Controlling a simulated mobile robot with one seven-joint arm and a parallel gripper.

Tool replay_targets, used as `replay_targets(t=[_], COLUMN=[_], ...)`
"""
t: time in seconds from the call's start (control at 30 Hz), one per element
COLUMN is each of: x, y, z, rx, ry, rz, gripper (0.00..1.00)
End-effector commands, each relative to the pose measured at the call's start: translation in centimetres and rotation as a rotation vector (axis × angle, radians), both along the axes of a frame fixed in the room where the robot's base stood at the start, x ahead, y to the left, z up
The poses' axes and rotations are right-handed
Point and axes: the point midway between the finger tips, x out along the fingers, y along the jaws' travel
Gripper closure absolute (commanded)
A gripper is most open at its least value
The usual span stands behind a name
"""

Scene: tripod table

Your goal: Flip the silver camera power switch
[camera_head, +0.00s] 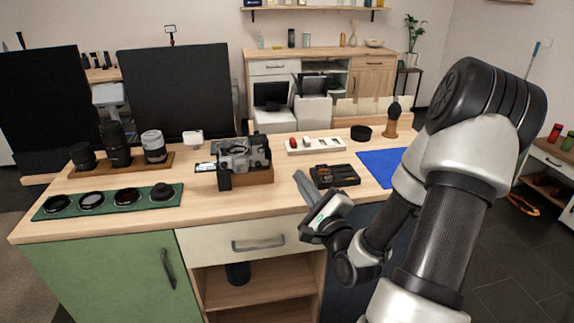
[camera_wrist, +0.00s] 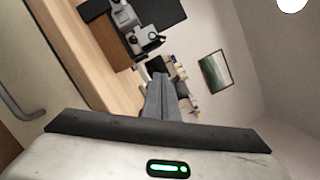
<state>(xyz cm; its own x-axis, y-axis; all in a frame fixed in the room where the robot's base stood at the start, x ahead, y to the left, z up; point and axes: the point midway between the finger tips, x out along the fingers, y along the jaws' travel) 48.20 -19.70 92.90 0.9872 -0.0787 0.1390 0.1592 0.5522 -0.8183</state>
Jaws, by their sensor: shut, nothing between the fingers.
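The silver camera (camera_head: 238,153) with black parts sits on a small wooden stand (camera_head: 258,175) near the middle of the counter. Its power switch is too small to make out. The camera also shows in the wrist view (camera_wrist: 128,20), near the top and tilted with the picture. My gripper (camera_head: 300,178) is at the counter's front edge, to the right of the camera and apart from it. Its fingers are shut and empty; they also show in the wrist view (camera_wrist: 160,82).
A black battery tray (camera_head: 335,176) lies close behind my gripper, with a blue mat (camera_head: 382,167) to its right. A green lens tray (camera_head: 90,215) and a wooden lens rack (camera_head: 115,168) stand left. A white tray (camera_head: 315,150) lies behind.

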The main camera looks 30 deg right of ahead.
Motion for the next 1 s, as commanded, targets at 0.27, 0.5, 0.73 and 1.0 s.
replay_targets(t=[0.27,0.5,0.73,1.0], x=[5.1,9.6,10.0,10.1], y=[-0.2,-0.1,2.1,2.5], z=[0.7,1.7,3.3,3.6], rx=[-0.003,-0.003,-0.001,-0.001], ry=[-0.004,-0.004,-0.001,0.000], rz=[0.004,0.005,0.003,0.001], gripper=[1.00,1.00,1.00,1.00])
